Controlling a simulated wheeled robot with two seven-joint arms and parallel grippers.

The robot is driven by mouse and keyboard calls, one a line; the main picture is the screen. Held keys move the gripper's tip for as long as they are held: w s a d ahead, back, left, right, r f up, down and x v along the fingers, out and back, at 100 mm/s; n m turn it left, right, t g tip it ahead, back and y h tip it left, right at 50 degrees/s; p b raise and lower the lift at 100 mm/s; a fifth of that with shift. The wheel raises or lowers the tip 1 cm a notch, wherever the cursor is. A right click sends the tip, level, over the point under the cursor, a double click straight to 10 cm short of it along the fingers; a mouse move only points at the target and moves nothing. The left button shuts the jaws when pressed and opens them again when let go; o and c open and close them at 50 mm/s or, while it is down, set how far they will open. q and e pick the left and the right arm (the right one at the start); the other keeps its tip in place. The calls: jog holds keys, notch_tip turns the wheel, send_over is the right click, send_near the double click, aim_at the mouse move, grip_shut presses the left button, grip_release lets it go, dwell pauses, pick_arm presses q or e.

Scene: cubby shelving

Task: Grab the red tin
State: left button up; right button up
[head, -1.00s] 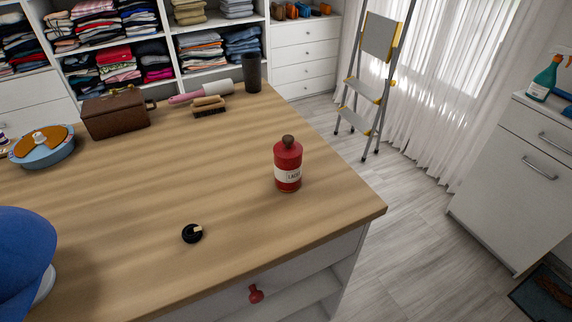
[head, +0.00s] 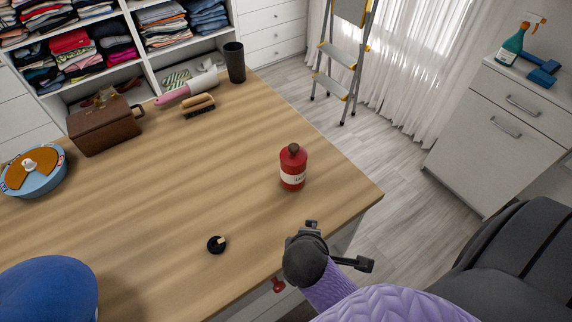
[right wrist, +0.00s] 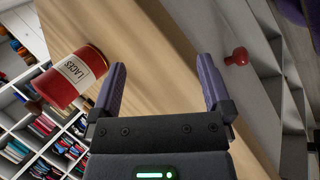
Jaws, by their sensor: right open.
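The red tin (head: 293,168) stands upright on the wooden tabletop (head: 180,190), near its right corner. It has a dark round cap and a pale label. My right gripper (head: 338,245) is at the table's front edge, nearer to me than the tin and apart from it. In the right wrist view the gripper (right wrist: 163,88) is open with nothing between its fingers. The tin (right wrist: 72,77) shows there to the left of the left finger, its label reading "LACES". My left gripper is not in view.
A small black round item (head: 216,245) lies left of my right gripper. A blue cap (head: 50,292) is at the front left. A brown box (head: 104,124), brush (head: 198,106) and dark cup (head: 234,62) stand farther back. A red knob (right wrist: 238,57) juts from the drawer front.

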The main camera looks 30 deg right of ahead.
aim_at(290, 176)
jog(key=w+n+h, duration=0.1)
jog(key=n, duration=0.1)
jog(key=w+r+n+t, duration=0.1)
jog(key=w+n, duration=0.1)
jog(key=w+n+h, duration=0.1)
jog(key=n, duration=0.1)
jog(key=shift+w+d+r+t+h, duration=0.3)
jog(key=shift+w+d+r, duration=0.05)
jog(key=shift+r, duration=0.05)
jog(key=w+r+n+t+h, duration=0.1)
jog(key=n, duration=0.2)
jog(key=w+n+t, duration=0.1)
jog(key=w+n, duration=0.1)
jog(key=n, duration=0.1)
jog(key=w+a+r+n+t+h, duration=0.1)
jog(key=w+n, duration=0.1)
jog(key=n, duration=0.1)
jog(key=shift+w+a+r+n+h, duration=0.1)
jog(key=shift+w+r+n+h, duration=0.2)
jog(key=shift+r+n, duration=0.1)
jog(key=b+x, duration=0.3)
jog(key=x, duration=0.6)
jog(key=shift+w+d, duration=0.3)
jog(key=shift+r, duration=0.1)
jog(key=c, duration=1.1)
